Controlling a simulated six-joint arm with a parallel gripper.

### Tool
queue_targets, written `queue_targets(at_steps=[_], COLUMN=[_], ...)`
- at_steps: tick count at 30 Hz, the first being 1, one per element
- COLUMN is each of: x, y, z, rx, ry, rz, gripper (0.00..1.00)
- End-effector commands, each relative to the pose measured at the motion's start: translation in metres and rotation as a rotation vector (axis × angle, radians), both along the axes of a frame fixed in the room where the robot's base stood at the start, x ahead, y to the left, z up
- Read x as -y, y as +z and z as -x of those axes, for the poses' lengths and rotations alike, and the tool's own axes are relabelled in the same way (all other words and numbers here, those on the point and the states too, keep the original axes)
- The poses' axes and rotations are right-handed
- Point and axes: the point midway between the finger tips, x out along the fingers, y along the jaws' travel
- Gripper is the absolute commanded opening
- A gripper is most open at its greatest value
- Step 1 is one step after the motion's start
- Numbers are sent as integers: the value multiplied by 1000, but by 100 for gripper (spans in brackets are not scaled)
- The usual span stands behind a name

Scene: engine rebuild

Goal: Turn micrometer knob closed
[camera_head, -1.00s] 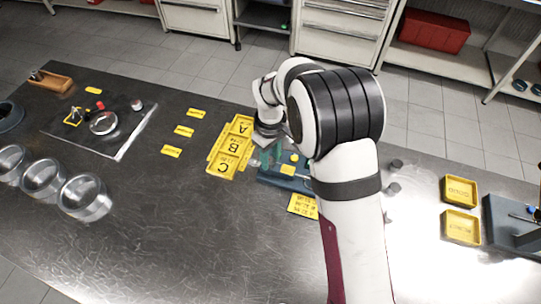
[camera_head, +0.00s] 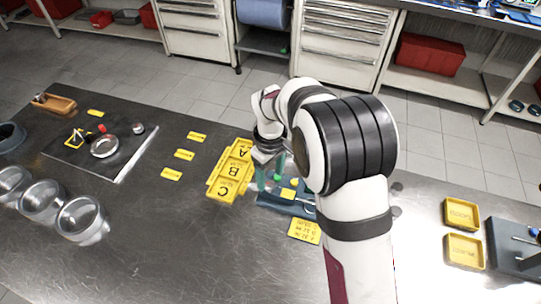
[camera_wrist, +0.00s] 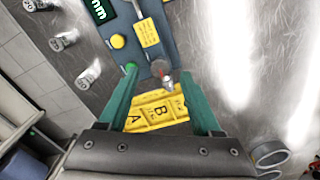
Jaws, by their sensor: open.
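The micrometer is a blue-grey bench unit (camera_head: 290,205) with a yellow label, right of the yellow A-B-C trays. In the wrist view its blue body (camera_wrist: 165,40) carries a dark "mm" display (camera_wrist: 98,10), a yellow button and a green button. A small silver and reddish round part (camera_wrist: 161,70), perhaps the knob, shows at its near end. My gripper (camera_wrist: 158,75) has two green fingers spread apart, one on each side of that part, with nothing held. In the head view my gripper (camera_head: 271,174) is over the unit's left end; contact cannot be told.
The yellow A-B-C trays (camera_head: 233,168) stand close at the left. A yellow card (camera_head: 304,231) lies in front of the unit. Metal rings (camera_head: 82,220) stand at the left front, and yellow bins (camera_head: 464,250) at the right. Bare tabletop (camera_head: 190,235) lies between.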

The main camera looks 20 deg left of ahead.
Motion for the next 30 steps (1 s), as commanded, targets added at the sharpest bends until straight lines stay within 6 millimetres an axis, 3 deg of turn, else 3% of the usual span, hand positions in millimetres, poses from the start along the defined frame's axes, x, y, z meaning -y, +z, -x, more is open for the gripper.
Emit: queue_targets(at_steps=[6, 12, 17, 30], x=[-1, 0, 0, 7], y=[71, 116, 127, 131], z=[-1, -1, 0, 2], rx=[6, 3, 0, -1], ry=[0, -1, 0, -28], rz=[-3, -2, 0, -3], gripper=[66, 66, 66, 66])
